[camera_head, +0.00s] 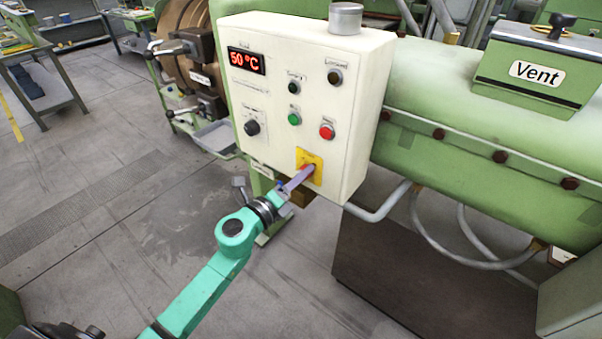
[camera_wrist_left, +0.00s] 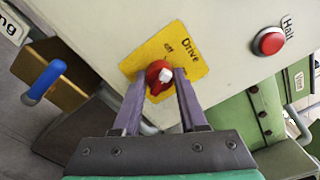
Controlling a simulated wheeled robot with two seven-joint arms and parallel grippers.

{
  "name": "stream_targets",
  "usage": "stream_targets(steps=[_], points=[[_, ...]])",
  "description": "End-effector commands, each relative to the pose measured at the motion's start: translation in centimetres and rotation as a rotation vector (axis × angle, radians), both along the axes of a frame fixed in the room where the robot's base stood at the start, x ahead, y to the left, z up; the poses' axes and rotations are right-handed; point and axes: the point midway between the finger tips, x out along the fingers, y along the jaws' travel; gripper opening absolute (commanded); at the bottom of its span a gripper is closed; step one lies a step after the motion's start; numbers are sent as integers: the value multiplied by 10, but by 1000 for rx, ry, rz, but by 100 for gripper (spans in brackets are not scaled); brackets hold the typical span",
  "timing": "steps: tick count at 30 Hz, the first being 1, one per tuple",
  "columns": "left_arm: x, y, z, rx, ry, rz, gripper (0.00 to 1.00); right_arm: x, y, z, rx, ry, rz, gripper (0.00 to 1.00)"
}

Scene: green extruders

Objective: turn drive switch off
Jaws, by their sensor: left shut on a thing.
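The drive switch is a red rotary knob (camera_wrist_left: 155,72) on a yellow plate (camera_wrist_left: 193,61) marked "Drive" and "Off" in the left wrist view. In the head view the yellow plate (camera_head: 318,158) is low on the front of the white control box (camera_head: 278,107). My left gripper (camera_head: 302,177) reaches the switch from the lower left. In the left wrist view its two purple fingers (camera_wrist_left: 160,77) stand on either side of the knob and are shut on it. The knob's pointer is partly hidden between the fingers. My right gripper is not in view.
Above the switch are a red button (camera_head: 327,131), a green button (camera_head: 294,119), black knobs and a display (camera_head: 246,61) reading 50 °C. A green extruder barrel (camera_head: 470,110) is to the right. The floor at left is mostly clear.

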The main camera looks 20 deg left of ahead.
Motion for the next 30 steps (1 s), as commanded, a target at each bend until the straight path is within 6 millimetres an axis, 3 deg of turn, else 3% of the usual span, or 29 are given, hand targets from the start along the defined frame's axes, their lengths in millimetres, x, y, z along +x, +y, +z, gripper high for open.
stream_targets(steps=[10, 27, 28, 30], points=[[0, 0, 0, -162, 65, 0, 0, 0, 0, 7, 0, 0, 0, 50], [0, 0, 0, -198, 80, 0, 0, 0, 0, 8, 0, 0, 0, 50], [0, 0, 0, -198, 80, 0, 45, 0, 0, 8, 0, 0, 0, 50], [0, 0, 0, -197, 79, 0, 72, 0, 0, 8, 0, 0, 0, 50]])
